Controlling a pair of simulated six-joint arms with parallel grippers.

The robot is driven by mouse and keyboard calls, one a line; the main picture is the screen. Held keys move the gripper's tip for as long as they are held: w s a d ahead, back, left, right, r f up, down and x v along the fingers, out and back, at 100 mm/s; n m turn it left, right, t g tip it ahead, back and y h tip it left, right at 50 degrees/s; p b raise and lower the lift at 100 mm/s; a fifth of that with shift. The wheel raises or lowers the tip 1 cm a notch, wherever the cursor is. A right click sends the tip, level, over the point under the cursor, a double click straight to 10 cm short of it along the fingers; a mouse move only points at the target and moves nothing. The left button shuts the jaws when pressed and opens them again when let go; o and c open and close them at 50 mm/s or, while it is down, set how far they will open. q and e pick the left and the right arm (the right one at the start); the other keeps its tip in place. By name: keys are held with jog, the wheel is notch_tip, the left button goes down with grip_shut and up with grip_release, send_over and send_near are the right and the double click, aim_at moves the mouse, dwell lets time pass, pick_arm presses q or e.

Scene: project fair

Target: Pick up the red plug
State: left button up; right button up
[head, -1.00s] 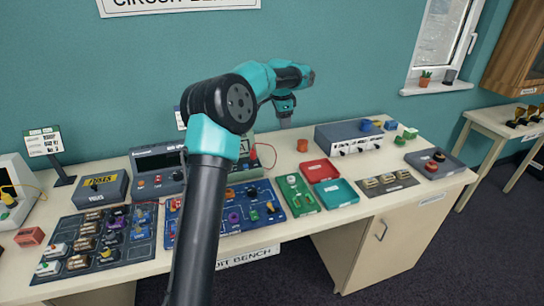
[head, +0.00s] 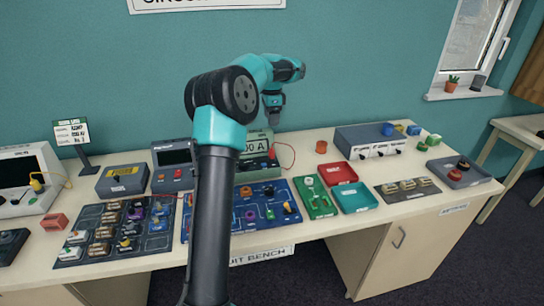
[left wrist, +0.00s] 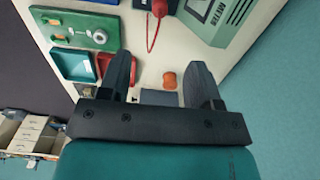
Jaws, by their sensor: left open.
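The red plug (head: 271,153) appears as a small red piece at the right side of the green meter (head: 253,163), with a thin red lead curving from it. In the left wrist view, the red plug (left wrist: 158,9) shows near the top edge, beside the meter (left wrist: 222,22), with the red lead hanging below it. My left gripper (head: 273,121) is above the back of the bench, behind and above the meter. In the left wrist view, its open jaws (left wrist: 160,68) hold nothing and are apart from the plug. My right gripper is not in view.
An orange cylinder (head: 321,147) stands right of the meter. Red (head: 340,172) and teal (head: 356,198) trays, a green board (head: 315,199) and a blue circuit board (head: 240,212) lie in front. A grey power box (head: 370,140) stands at the back right.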

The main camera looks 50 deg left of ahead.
aim_at(272, 150)
pick_arm(q)
notch_tip(272, 150, down, 10)
jog(key=shift+f, duration=0.1)
dwell(0.4)
jog(key=shift+f, duration=2.6)
jog(key=c, duration=1)
jog(key=shift+r, duration=0.2)
